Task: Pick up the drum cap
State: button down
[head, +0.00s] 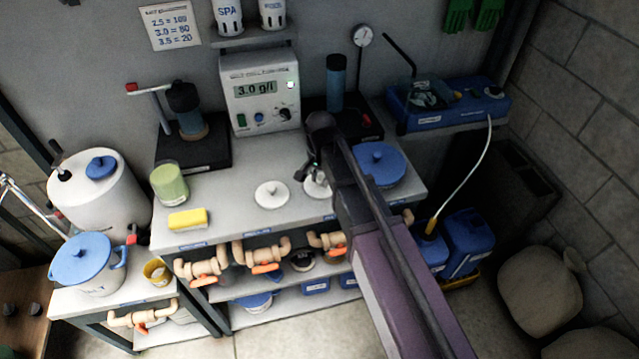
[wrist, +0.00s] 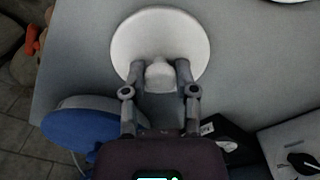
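A white round cap with a central knob (wrist: 159,25) lies on the grey bench in the wrist view. It also shows in the head view (head: 316,190), partly hidden by my gripper. My gripper (wrist: 160,70) is over this cap, with its two fingers apart on either side of the knob. The gaps look narrow, and contact is not clear. A second white cap (head: 272,194) lies to its left on the bench. A blue cap (head: 101,167) sits on the white drum (head: 103,205) at the far left. No label shows which is the drum cap.
A blue-lidded pot (head: 379,163) stands close right of my gripper. A meter box (head: 262,92) and dark stands are behind. A yellow sponge (head: 188,219) and green cup (head: 169,184) are left. Pipes with orange valves (head: 266,268) run below the bench's front edge (head: 228,238).

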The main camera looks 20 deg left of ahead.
aim_at(320, 178)
jog(key=shift+r, duration=0.1)
dwell(0.4)
notch_tip(320, 178, up, 4)
jog(key=p, duration=0.4)
jog(key=s+d+p, duration=0.1)
jog(key=s+d, duration=0.8)
jog(key=s, duration=0.4)
jog(key=shift+r, duration=0.4)
dwell(0.4)
